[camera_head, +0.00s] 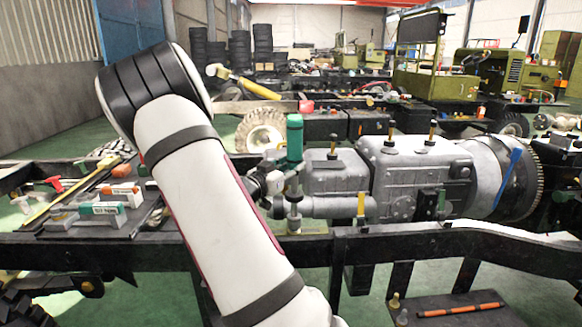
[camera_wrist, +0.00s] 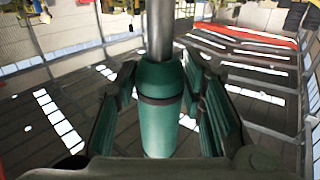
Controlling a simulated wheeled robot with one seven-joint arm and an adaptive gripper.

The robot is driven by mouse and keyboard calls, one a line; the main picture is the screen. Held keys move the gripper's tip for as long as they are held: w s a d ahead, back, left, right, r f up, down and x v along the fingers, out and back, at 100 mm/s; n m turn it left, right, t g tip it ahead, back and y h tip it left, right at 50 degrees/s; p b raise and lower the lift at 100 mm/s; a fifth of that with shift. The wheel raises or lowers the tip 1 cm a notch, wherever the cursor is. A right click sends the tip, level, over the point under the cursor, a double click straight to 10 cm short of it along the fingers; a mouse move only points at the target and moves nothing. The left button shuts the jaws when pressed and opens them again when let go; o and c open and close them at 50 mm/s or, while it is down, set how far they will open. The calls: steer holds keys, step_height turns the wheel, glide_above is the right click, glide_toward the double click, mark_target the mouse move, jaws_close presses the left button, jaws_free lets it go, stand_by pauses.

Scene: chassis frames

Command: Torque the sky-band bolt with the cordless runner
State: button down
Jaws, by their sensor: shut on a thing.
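My gripper (camera_head: 272,182) is shut on the cordless runner (camera_head: 294,138), a green cylinder held upright at the left end of the grey gearbox (camera_head: 415,178). In the wrist view, the runner's green body (camera_wrist: 161,115) with its dark band sits between my finger pads (camera_wrist: 160,78), and a grey shaft extends from it. In the head view, a grey part shows below the gripper, near the frame rail; I cannot tell whether it touches a bolt. Several bolts with yellowish tops stand on the gearbox, one of them here (camera_head: 333,146). I cannot make out a sky-coloured band on any bolt.
A black chassis rail (camera_head: 480,238) runs across the front. At the left, a tray holds small orange and green labelled boxes (camera_head: 102,208). A blue strip (camera_head: 509,176) marks the bell housing at right. A low board (camera_head: 450,312) holds an orange-and-black rod. Vehicles stand behind.

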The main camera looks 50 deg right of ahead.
mark_target(289, 146)
steer(key=shift+f+b, duration=0.7)
steer(key=shift+f, duration=0.45)
stand_by(2.5)
steer(key=shift+r, duration=0.2)
stand_by(1.5)
steer(key=shift+r+p, duration=1.2)
steer(key=shift+r, duration=0.4)
steer(key=shift+r+p, duration=1.7)
steer(key=shift+r, duration=0.85)
steer(key=shift+w+f, duration=0.1)
